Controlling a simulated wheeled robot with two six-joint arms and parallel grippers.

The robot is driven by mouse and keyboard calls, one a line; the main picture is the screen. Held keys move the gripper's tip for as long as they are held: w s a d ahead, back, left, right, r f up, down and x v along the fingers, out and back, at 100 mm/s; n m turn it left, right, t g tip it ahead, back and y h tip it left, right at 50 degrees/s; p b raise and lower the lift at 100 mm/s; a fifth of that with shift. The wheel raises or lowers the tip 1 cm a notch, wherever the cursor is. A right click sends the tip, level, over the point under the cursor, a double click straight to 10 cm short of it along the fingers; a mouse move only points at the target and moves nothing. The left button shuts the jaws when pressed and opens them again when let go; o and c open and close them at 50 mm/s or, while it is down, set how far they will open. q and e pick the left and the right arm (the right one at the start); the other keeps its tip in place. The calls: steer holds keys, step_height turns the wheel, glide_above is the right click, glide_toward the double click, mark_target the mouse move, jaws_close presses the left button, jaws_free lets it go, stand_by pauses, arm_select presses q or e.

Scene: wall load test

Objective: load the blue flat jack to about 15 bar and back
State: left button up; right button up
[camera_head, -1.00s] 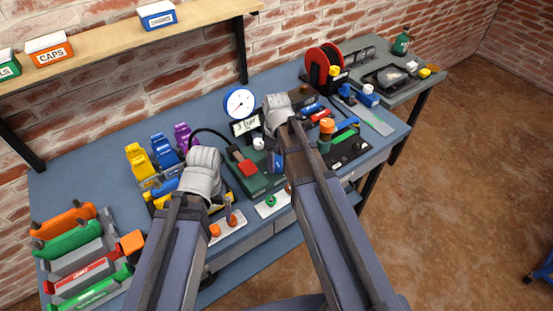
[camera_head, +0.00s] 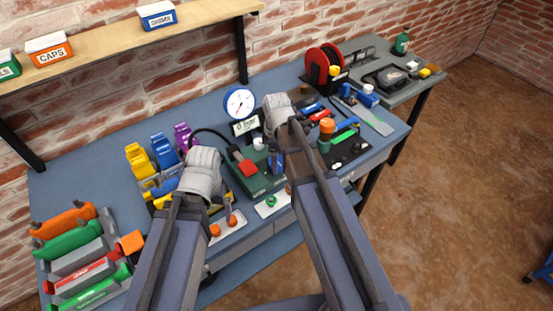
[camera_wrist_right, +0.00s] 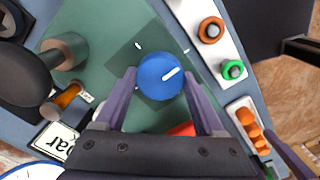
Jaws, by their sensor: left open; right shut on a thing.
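My right gripper (camera_wrist_right: 160,85) is shut on a round blue knob (camera_wrist_right: 157,77) with a white mark, on a green unit (camera_wrist_right: 95,25). In the head view the right gripper (camera_head: 277,163) hides most of the knob, and the green unit (camera_head: 262,184) has a red part on it. A round blue-rimmed gauge (camera_head: 239,103) stands behind, above a small display (camera_head: 245,127) whose number is too blurred to read surely. My left gripper (camera_head: 226,209) is open, low over the bench front. I cannot identify the blue flat jack.
Yellow, blue and purple holders (camera_head: 163,150) stand behind my left gripper. A plate with orange buttons (camera_head: 225,226) and one with a green button (camera_head: 271,201) lie at the bench front. A red reel (camera_head: 322,65) and hand tools crowd the right. Orange and green cylinders sit left.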

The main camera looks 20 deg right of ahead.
steer(key=o, duration=1.4)
steer(key=shift+c, duration=0.2)
arm_select(q)
steer(key=shift+r, duration=0.1)
arm_select(e)
steer(key=shift+r, duration=0.15)
step_height(320, 180, up, 8)
steer(key=p, duration=0.8)
steer(key=shift+f, duration=0.2)
arm_select(q)
step_height(320, 180, up, 8)
steer(key=shift+f, duration=0.2)
